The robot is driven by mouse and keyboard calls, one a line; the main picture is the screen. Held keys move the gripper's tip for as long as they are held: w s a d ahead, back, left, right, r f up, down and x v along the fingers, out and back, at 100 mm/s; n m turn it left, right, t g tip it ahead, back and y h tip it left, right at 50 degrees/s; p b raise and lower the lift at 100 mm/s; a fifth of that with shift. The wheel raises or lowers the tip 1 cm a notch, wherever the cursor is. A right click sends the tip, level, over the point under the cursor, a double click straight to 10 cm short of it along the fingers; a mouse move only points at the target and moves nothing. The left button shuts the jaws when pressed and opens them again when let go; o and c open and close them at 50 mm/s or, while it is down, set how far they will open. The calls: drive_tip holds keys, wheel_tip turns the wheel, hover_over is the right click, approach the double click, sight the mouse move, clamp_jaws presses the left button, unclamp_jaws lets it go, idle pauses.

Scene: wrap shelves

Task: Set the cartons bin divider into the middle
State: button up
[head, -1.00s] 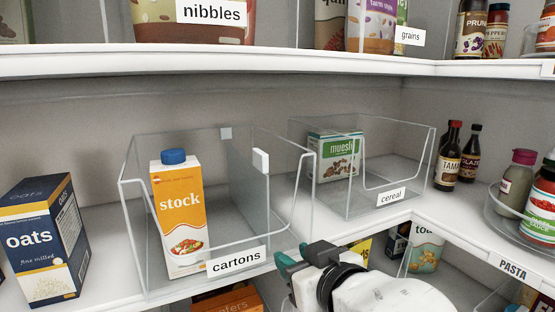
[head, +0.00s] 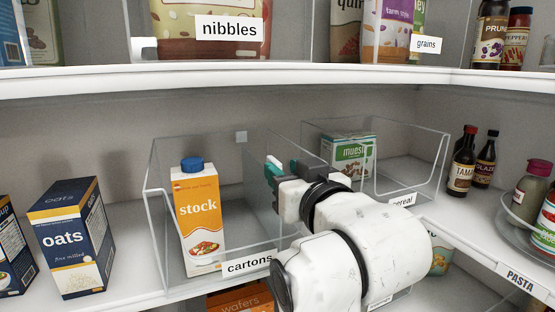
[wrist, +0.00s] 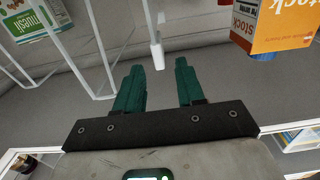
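The clear cartons bin (head: 151,190) stands on the shelf with its "cartons" label (head: 249,263) in front. An orange and white stock carton (head: 199,220) stands upright in its left part and shows upside down in the wrist view (wrist: 283,25). The clear divider (head: 252,185) stands upright right of the carton, running back to front. It has white tabs; the near tab (head: 274,161) is by my gripper (head: 273,172). In the wrist view that tab (wrist: 157,56) lies just beyond and between my open teal fingertips, apart from both. My forearm hides the bin's front right.
The clear cereal bin (head: 410,128) with a muesli box (head: 350,157) stands close on the right. An oats box (head: 72,238) is left of the cartons bin. The upper shelf edge (head: 290,82) runs above.

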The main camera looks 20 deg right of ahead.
sight(279, 167)
drive_tip(key=shift+w+p, duration=0.35)
drive_tip(key=shift+w, duration=1.7)
clamp_jaws()
